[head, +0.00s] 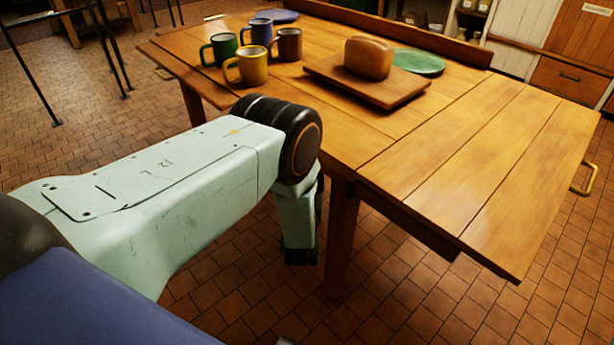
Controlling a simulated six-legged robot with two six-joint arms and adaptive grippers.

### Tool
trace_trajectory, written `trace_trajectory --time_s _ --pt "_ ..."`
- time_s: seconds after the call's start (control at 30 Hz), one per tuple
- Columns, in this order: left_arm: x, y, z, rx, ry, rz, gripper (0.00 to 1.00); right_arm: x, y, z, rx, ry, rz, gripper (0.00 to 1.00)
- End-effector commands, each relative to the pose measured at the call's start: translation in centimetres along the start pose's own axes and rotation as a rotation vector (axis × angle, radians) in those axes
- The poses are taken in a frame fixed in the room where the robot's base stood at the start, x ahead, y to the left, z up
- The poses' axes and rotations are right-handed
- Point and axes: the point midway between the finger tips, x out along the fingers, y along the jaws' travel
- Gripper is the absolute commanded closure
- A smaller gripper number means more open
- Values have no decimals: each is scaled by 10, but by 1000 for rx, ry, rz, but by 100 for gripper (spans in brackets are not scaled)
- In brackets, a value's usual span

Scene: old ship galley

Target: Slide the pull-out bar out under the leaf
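The table leaf (485,170) at the right of the head view is level with the wooden table top (330,110). It has a brass handle (587,178) on its outer end. A dark wooden bar (425,232) shows under the leaf's near edge, reaching from the table frame to about the middle of the leaf. My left arm crosses from the left, and its last visible link hangs down beside the near table leg, left of the bar. No fingers of my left gripper can be made out. My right gripper does not show.
Green, blue, brown and yellow mugs (247,69) stand on the table. A loaf (368,57) sits on a board (408,95), with a green plate (418,62) behind. A near table leg (340,240) stands beside my arm. The tiled floor below the leaf is clear.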

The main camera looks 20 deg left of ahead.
Motion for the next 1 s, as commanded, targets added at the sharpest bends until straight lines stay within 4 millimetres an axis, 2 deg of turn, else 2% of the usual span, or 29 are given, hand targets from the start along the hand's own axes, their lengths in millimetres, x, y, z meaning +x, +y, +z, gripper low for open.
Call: trace_trajectory --time_s 0.17,0.27,0.5,0.7,0.83,1.0 --pt "-5 0 0 0 -2 -1 56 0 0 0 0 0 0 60" --pt "-17 0 1 1 -3 0 56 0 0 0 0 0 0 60" --pt "-66 1 1 2 -4 3 56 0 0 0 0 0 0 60" --pt "-101 0 1 1 -4 2 56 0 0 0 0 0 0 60" --pt "-114 0 1 0 -2 1 56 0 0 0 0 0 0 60" --pt "-120 0 1 -1 -1 1 56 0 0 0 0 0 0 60"
